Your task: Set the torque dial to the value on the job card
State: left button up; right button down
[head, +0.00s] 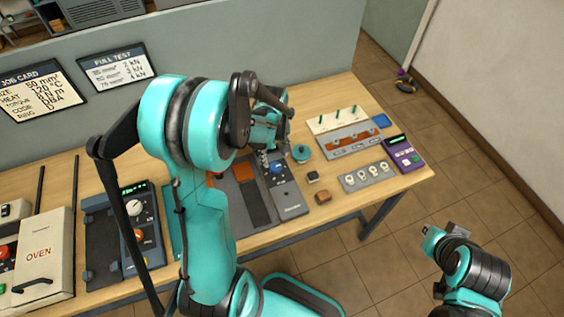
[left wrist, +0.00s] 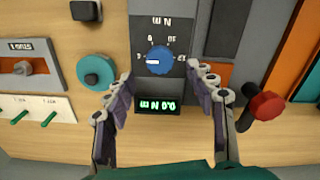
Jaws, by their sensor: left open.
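The job card (head: 36,90) hangs on the wall at the left of the head view; its torque line looks like 8 N m. The blue torque dial (left wrist: 152,60) sits on a dark panel in the left wrist view. Its white mark points left in that view; the small scale figures are hard to read. The dial also shows in the head view (head: 277,168). My right gripper (head: 445,233) is over the floor, away from the bench.
A red knob (left wrist: 266,106) stands close to my left finger at the right of the wrist view. A teal round knob (left wrist: 95,72) lies on the other side. A purple meter (head: 403,152) and an oven (head: 40,258) are on the wooden bench.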

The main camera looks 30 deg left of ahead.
aim_at(275, 166)
pick_arm(q)
notch_tip(275, 166, down, 6)
jog(key=shift+r+b, duration=0.2)
jog(key=shift+b, duration=0.4)
jog(key=c, duration=1.2)
